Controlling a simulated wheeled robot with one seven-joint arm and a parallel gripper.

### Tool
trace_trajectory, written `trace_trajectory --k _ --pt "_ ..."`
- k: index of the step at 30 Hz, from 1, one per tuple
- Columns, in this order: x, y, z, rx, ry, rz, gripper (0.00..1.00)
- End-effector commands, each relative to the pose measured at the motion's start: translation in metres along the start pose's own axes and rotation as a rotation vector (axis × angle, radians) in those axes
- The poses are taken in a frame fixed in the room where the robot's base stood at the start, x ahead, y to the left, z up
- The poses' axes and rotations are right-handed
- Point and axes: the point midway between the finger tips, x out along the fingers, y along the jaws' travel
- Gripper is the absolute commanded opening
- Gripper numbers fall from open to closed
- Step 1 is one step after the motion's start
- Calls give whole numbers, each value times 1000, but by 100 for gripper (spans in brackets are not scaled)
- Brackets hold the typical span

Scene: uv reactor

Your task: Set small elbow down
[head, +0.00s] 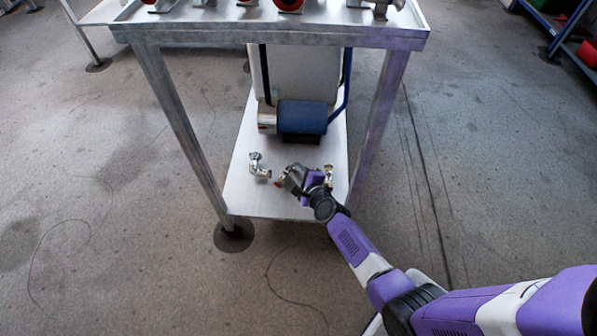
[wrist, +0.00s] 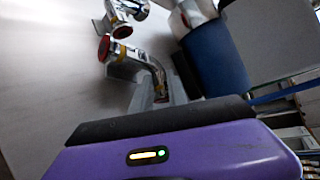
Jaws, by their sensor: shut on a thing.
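A small silver elbow with a red end (wrist: 126,52) is held in my gripper (head: 296,181). In the wrist view the grey fingers (wrist: 160,88) are shut on it. In the head view my gripper is low over the front of the lower shelf, and the elbow is partly hidden by it. I cannot tell whether the elbow touches the shelf. A second silver elbow fitting (head: 258,166) stands on the shelf to the left, apart from my gripper. Another small fitting (head: 329,175) shows just right of my gripper, partly hidden.
The lower shelf (head: 250,200) has bare room at its front left. A blue cylindrical motor (head: 302,117) sits behind the fittings. The metal table legs (head: 180,130) and the upper tabletop (head: 270,36) frame the shelf opening.

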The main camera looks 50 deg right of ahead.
Motion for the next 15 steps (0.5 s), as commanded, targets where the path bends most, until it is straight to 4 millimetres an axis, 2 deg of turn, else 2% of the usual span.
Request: trace_trajectory --k 15 --pt "2 3 -2 0 -1 -2 0"
